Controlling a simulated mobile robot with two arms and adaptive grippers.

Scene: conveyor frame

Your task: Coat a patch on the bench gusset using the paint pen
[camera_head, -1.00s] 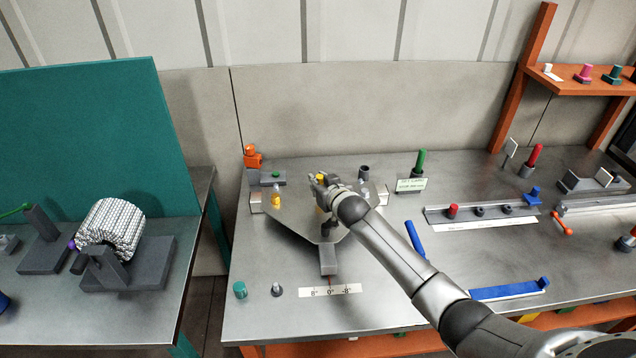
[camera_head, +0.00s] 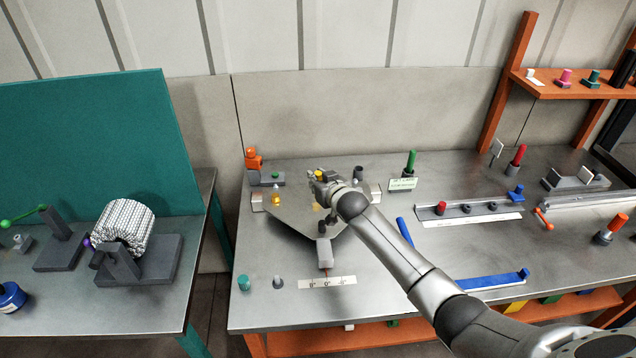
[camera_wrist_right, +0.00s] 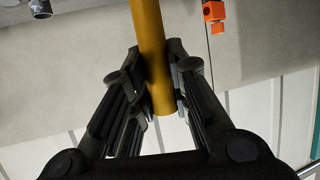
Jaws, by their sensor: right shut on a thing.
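The bench gusset (camera_head: 285,213) looks to be the flat grey plate on the metal bench, with light blocks at its sides and a grey bar at its front. My right gripper (camera_head: 318,178) is above the far part of this plate, and my arm hides part of it. In the right wrist view the right gripper (camera_wrist_right: 158,95) is shut on a yellow-ochre cylinder, the paint pen (camera_wrist_right: 150,45). The pen's far end runs out of that view, so its tip is not seen. I cannot tell whether it touches the plate. My left gripper is not in view.
An orange fixture (camera_head: 252,160) stands behind the plate at left. A green pin (camera_head: 410,162), a rail with knobs (camera_head: 465,210) and a blue strip (camera_head: 490,283) lie to the right. A teal knob (camera_head: 244,283) and scale strip (camera_head: 327,282) are in front.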

